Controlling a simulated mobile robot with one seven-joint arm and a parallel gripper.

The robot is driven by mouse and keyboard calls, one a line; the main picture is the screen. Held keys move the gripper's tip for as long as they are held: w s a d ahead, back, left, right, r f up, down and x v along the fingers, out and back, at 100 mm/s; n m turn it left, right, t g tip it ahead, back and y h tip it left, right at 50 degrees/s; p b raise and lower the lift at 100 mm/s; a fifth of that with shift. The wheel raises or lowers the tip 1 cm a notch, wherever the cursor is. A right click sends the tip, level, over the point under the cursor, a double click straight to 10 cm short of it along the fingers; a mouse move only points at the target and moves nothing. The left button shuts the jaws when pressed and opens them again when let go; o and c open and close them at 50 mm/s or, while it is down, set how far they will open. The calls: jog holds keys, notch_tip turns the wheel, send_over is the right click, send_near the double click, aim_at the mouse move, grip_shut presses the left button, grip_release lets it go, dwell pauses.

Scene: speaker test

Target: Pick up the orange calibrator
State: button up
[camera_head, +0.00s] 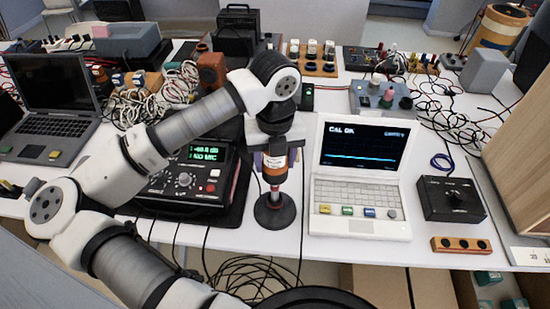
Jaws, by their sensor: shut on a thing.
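The orange calibrator (275,172) is a small upright cylinder with an orange body, a pale label and a dark lower part. It stands over a round dark base (275,211) on the white table; whether it touches the base is hard to tell. My gripper (274,156) points down from above and is shut on the calibrator's upper part. The gripper's fingers and my wrist hide the calibrator's top.
A white laptop (359,193) reading "CAL OK" stands close on the right. A black meter with a green display (187,176) is close on the left. A black box (451,199) sits farther right. Cables (250,275) hang below the table's front edge.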

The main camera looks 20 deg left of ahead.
jog(key=shift+r, duration=0.1)
notch_tip(320, 180, up, 20)
jog(key=b, duration=0.3)
jog(key=shift+b, duration=0.3)
